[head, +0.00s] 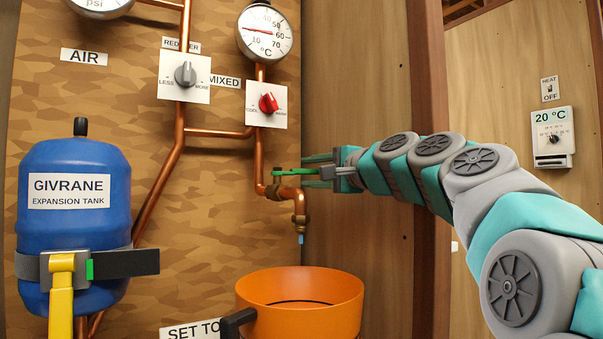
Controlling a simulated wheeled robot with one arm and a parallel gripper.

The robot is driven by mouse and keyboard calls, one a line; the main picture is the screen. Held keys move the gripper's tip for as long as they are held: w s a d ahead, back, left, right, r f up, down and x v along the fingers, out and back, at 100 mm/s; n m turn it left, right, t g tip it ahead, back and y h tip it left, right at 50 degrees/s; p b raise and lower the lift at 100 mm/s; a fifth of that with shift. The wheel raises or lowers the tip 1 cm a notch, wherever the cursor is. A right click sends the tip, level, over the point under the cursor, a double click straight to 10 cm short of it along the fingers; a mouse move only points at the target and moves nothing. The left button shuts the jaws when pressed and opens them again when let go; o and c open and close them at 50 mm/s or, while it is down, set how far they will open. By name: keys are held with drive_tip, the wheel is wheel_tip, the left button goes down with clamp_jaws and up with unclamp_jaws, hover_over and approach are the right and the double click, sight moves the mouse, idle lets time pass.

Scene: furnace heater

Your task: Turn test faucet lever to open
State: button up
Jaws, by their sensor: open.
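The test faucet (298,205) is a brass tap at the lower end of a copper pipe, with a light blue bit at its spout (300,239). Its lever (295,172) is a thin green bar lying roughly level above the tap body. My gripper (318,170) comes in from the right at lever height, with its fingers pointing left. The fingers are apart, and the right end of the lever appears to lie between them. I cannot tell whether either finger touches it.
An orange bucket (300,291) with a dark handle stands below the spout. A blue expansion tank (73,228) is at the left. A red mixing knob (268,103) and temperature gauge (265,32) are above the faucet. A wood wall is close behind my gripper.

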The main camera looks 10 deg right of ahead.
sight(300, 173)
drive_tip(key=x, duration=0.4)
drive_tip(key=shift+w, duration=0.15)
clamp_jaws()
idle(1.3)
